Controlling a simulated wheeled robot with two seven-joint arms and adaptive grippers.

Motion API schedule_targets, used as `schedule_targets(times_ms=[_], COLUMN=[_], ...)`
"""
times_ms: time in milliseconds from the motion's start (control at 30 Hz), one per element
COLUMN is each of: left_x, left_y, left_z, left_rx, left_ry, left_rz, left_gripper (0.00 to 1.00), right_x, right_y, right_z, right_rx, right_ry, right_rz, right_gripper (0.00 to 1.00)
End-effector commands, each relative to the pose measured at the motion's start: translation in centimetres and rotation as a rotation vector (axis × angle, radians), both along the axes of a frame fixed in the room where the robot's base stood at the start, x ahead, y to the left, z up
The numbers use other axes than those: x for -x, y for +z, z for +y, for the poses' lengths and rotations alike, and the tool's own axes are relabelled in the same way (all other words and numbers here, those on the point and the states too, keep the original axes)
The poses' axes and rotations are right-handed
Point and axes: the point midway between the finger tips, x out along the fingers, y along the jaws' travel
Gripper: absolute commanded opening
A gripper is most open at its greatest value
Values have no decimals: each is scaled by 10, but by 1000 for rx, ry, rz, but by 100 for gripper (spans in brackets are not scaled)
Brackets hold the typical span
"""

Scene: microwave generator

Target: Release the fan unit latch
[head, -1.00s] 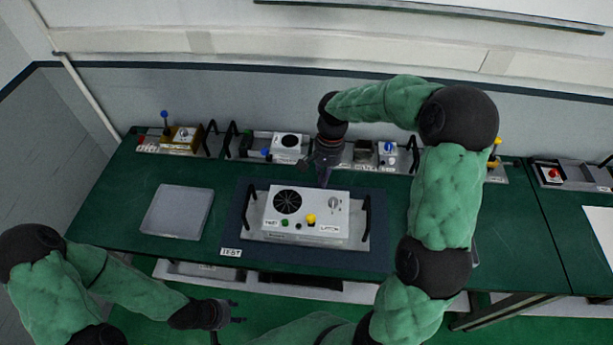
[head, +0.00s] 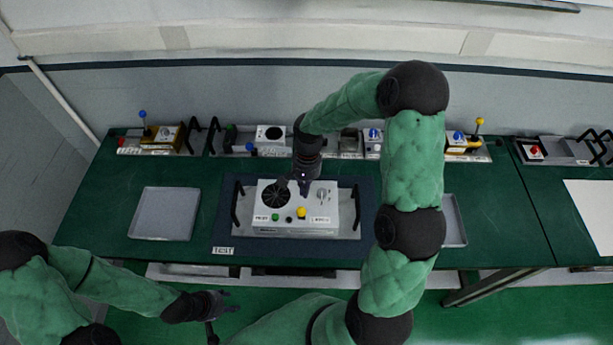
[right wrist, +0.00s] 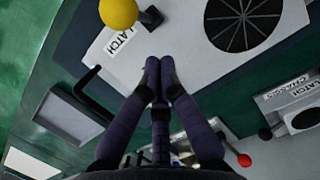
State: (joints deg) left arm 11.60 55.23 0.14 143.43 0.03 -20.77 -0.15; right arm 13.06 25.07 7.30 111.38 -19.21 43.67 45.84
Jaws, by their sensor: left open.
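The fan unit (head: 290,230) is a white box with a round black fan grille (head: 275,195), a green button (head: 275,217), a yellow-topped control (head: 301,212) and a grey knob (head: 322,195). In the right wrist view the yellow ball (right wrist: 118,12) sits on a black stub beside a LATCH label (right wrist: 122,40). My right gripper (head: 302,190) hangs over the unit's top, between grille and knob. In the right wrist view its fingertips (right wrist: 159,66) meet with nothing between them, apart from the yellow ball. My left gripper (head: 222,304) is open and empty, low in front of the table.
The unit sits in a grey holder with black handles on a dark blue mat (head: 225,220). An empty grey tray (head: 163,213) lies left; another (head: 454,222) is partly behind my right arm. Several devices with levers and knobs line the back edge, including a blue-topped lever (head: 142,114).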

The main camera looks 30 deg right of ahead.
Motion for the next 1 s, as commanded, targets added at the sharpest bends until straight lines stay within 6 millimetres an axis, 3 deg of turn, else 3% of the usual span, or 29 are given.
schedule_targets(times_ms=[200,600,1000], left_x=[0,0,0], left_y=[4,3,-9], left_z=[0,0,0], left_rx=[0,0,0], left_ry=[0,0,0], left_rz=[0,0,0], left_gripper=[47,47,47], right_x=[13,16,35], right_y=[0,0,-1], right_z=[13,14,28], right_rx=[0,0,0], right_ry=[2,1,1], right_rz=[0,0,0], right_gripper=[0,0,0])
